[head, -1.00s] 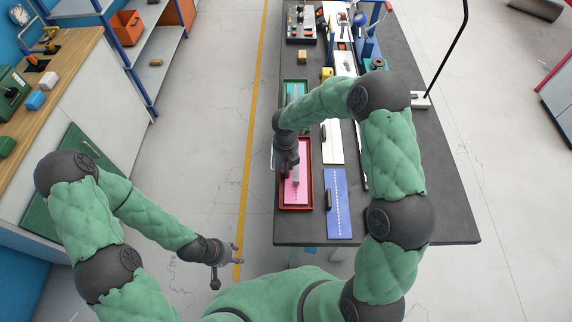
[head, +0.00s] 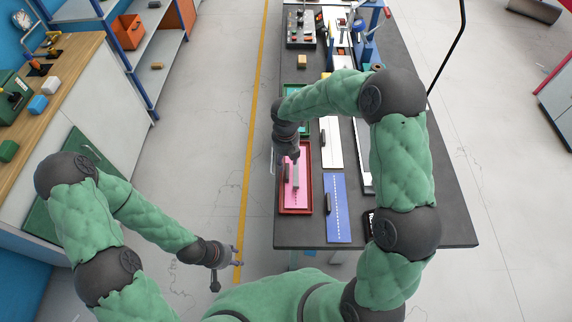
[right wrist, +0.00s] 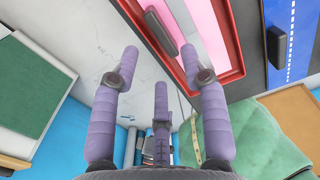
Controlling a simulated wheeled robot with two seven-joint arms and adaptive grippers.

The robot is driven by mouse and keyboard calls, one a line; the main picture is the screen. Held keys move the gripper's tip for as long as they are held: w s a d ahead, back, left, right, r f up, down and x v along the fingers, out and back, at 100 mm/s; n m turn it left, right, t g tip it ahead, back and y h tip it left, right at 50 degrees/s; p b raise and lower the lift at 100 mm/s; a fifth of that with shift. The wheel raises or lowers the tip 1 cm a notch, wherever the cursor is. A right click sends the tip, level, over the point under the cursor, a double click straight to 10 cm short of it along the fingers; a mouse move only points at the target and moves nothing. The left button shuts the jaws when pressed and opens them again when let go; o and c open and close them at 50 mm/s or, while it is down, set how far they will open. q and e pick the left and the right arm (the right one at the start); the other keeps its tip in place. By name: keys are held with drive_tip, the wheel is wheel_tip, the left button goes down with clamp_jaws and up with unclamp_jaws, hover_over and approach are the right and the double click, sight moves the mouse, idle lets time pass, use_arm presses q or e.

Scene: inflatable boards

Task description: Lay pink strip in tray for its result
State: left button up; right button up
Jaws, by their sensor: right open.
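The pink strip (head: 304,185) lies in the red-rimmed tray (head: 296,212) at the table's left edge. A grey bar-shaped handle stands on the strip. In the right wrist view the strip (right wrist: 222,35), its grey handle (right wrist: 165,32) and the tray's red rim (right wrist: 232,78) show beyond my fingers. My right gripper (head: 287,158) is over the tray's far left part and hides some of it. Its fingers (right wrist: 160,62) are spread, with nothing between them. My left gripper (head: 236,258) hangs off the table at lower left, fingers apart and empty.
A blue strip (head: 338,208) and a white strip (head: 332,150) lie right of the tray. A green tray (head: 302,91) is behind, partly hidden by my right arm.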

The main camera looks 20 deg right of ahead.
drive_tip(key=shift+r+p, duration=0.4)
drive_tip(key=shift+r, duration=2.35)
